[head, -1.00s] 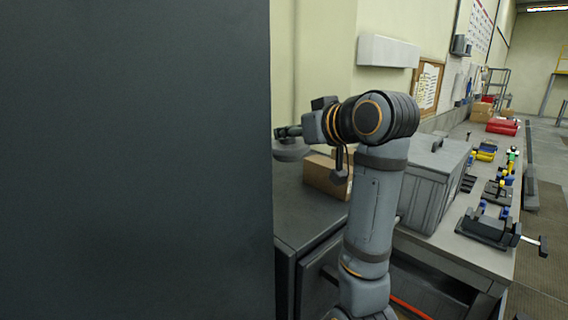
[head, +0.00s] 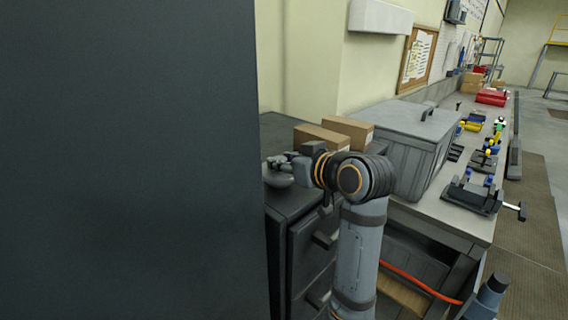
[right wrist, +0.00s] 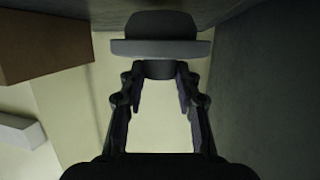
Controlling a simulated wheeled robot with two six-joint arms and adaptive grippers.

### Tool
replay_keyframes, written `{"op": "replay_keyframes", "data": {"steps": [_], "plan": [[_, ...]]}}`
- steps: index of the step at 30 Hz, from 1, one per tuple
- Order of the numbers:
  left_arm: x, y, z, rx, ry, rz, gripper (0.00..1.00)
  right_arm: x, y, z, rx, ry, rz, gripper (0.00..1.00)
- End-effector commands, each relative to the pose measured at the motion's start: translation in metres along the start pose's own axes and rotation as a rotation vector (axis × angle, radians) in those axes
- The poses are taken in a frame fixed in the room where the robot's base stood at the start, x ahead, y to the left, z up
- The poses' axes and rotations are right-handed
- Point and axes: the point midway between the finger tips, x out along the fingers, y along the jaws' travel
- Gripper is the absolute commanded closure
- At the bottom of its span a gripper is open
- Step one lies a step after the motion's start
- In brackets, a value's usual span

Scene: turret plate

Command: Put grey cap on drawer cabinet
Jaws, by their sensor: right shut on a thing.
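The grey cap (head: 278,179) is a round, flat disc with a short stub, held in my right gripper (head: 288,164). In the right wrist view the cap (right wrist: 160,48) lies at the tips of the gripper (right wrist: 160,72), whose fingers are shut on its stub. The dark drawer cabinet (head: 300,238) is below, its drawer fronts facing right. The cap is over the near part of the cabinet top, very close to it; I cannot tell whether they touch. My left gripper is not in view.
A tall dark panel (head: 130,160) fills the left side and hides part of the cabinet. Two brown boxes (head: 320,139) stand at the back of the cabinet top. A grey lidded case (head: 408,155) stands on the workbench (head: 455,222) to the right.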

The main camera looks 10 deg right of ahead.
Motion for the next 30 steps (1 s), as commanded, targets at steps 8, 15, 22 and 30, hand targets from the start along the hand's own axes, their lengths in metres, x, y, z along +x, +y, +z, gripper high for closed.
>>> {"op": "replay_keyframes", "data": {"steps": [8,15,22,30], "plan": [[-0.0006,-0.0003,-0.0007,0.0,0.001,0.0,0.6,0.0022,-0.0002,0.0078,-0.001,0.004,0.0,1.0],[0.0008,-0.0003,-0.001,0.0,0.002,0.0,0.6,0.0034,-0.0001,0.0114,-0.001,0.001,0.0,0.59],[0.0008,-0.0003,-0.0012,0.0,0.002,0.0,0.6,0.0033,-0.0001,0.0112,-0.001,0.001,0.0,0.45],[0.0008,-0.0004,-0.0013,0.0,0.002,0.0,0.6,-0.0026,0.0007,0.0084,-0.002,0.002,0.002,0.45]]}}
